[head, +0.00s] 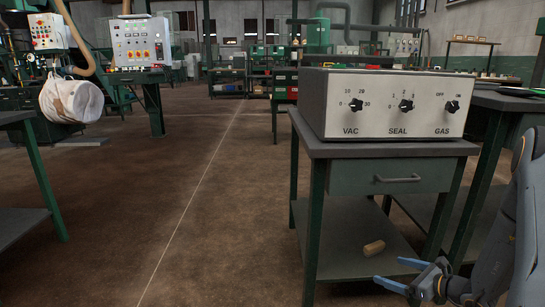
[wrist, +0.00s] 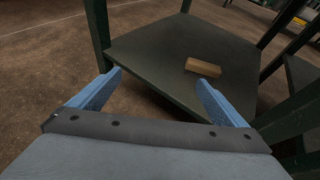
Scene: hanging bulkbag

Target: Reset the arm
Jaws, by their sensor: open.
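My gripper (head: 399,275) is at the lower right of the head view, in front of a green-legged workbench (head: 390,150). Its two blue fingers are spread apart with nothing between them, and they also show in the wrist view (wrist: 160,90). Part of my arm runs along the right edge of the head view. A small tan block (head: 374,248) lies on the bench's lower shelf (head: 345,222), beyond the fingertips. In the wrist view the block (wrist: 203,67) rests on the dark shelf, right of centre and apart from the fingers.
A control box (head: 390,102) with VAC, SEAL and GAS knobs stands on the benchtop above a drawer (head: 390,178). A white bulk bag (head: 72,100) hangs at the left near control panels (head: 138,42). Another table (head: 22,210) stands at the left. The floor (head: 170,200) between is clear.

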